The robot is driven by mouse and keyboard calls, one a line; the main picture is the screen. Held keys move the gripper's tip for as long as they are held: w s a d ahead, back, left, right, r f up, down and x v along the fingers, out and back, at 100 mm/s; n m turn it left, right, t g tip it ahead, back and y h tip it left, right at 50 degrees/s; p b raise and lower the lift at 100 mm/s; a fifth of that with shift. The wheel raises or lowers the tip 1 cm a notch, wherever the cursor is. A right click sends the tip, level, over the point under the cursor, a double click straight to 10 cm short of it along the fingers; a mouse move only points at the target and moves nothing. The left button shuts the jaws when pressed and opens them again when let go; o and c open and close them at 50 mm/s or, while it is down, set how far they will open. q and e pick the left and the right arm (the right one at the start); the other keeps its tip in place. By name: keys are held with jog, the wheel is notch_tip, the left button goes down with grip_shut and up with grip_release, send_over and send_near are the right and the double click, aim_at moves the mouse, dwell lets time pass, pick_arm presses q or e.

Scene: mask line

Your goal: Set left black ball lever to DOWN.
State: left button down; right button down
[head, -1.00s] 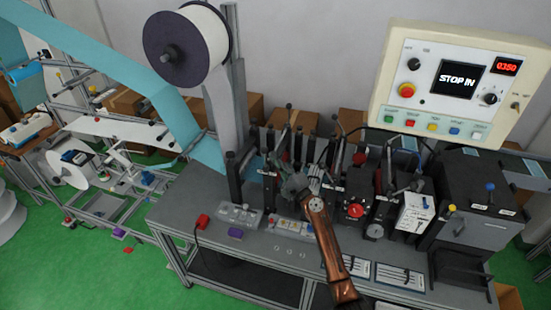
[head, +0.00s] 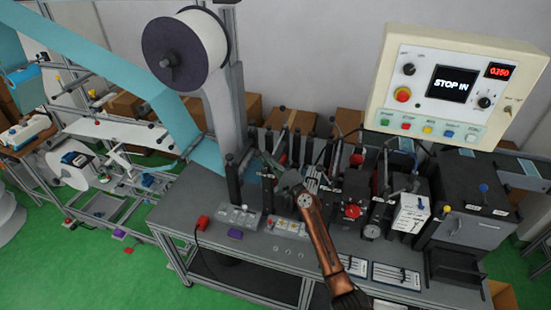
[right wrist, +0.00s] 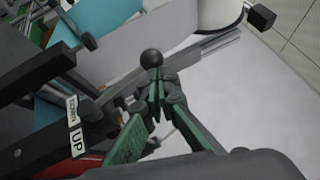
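A black ball lever (right wrist: 152,59) shows in the right wrist view, its round knob just beyond my right fingertips. My right gripper (right wrist: 157,88) has its green-padded fingers drawn together at the tips, closed around the lever just below the knob. A label plate with DOWN and UP (right wrist: 78,144) stands to the left of the fingers. In the head view my right gripper (head: 287,181) is over the left part of the machine, and a dark rod reaches up and left from its tips. The lever's base is hidden. My left gripper is not in view.
The control panel (head: 445,83) reads STOP IN. A white roll (head: 203,48) stands above the machine at left. Dark posts and levers crowd around my gripper.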

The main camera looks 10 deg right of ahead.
jog(key=shift+w+a+b, duration=0.35)
jog(key=shift+a+b, duration=0.05)
jog(key=shift+a, duration=0.3)
jog(key=shift+w+a+b, duration=0.35)
jog(key=shift+a, duration=0.3)
send_near(260, 154)
jog(key=d+r, duration=0.1)
jog(key=d, duration=0.1)
jog(key=s+d+r, duration=0.1)
jog(key=r, duration=0.1)
jog(key=shift+s+d+r+b, duration=0.15)
jog(key=shift+d+r+b, duration=0.15)
jog(key=shift+d, duration=0.1)
